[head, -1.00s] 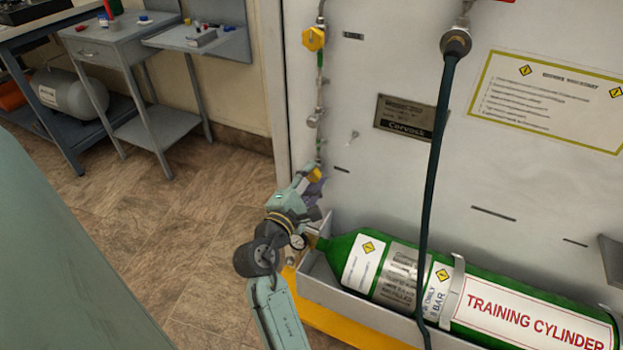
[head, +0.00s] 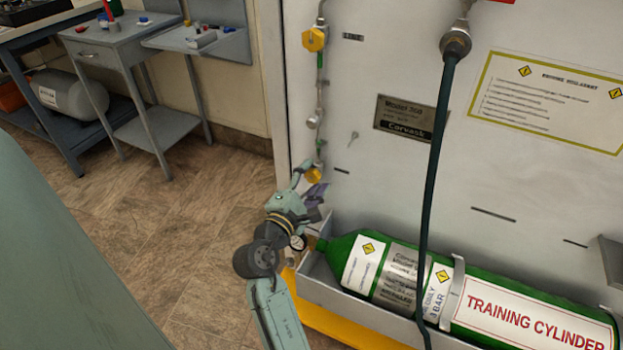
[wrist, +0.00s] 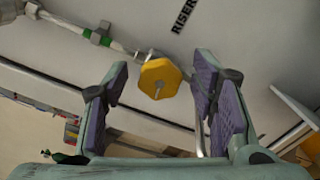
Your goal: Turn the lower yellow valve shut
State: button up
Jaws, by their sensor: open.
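The lower yellow valve (head: 314,174) sits low on the vertical pipe at the left edge of the white panel. In the wrist view it is a yellow hexagonal knob (wrist: 160,78) on the pipe, lying ahead of and between my two purple-padded fingers. My gripper (head: 307,186) is just below and in front of the valve in the head view. My gripper (wrist: 162,98) is open and empty, with a gap on both sides of the knob. An upper yellow valve (head: 314,40) is higher on the same pipe.
A green training cylinder (head: 480,298) lies in a tray right of my arm. A dark hose (head: 437,170) hangs down the panel (head: 380,60). A "RISER" label (wrist: 184,16) is beside the knob. Floor at left (head: 190,240) is clear.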

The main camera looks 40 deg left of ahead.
jog(key=v, duration=1.2)
jog(key=w+a+n, duration=0.1)
jog(key=w+n, duration=0.3)
jog(key=w+a+n+p, duration=0.1)
jog(key=w+n, duration=0.3)
jog(key=w, duration=0.1)
jog(key=w+a+n, duration=0.1)
jog(key=w+n, duration=0.3)
jog(key=shift+w+a+p, duration=0.3)
jog(key=shift+a+p, duration=0.1)
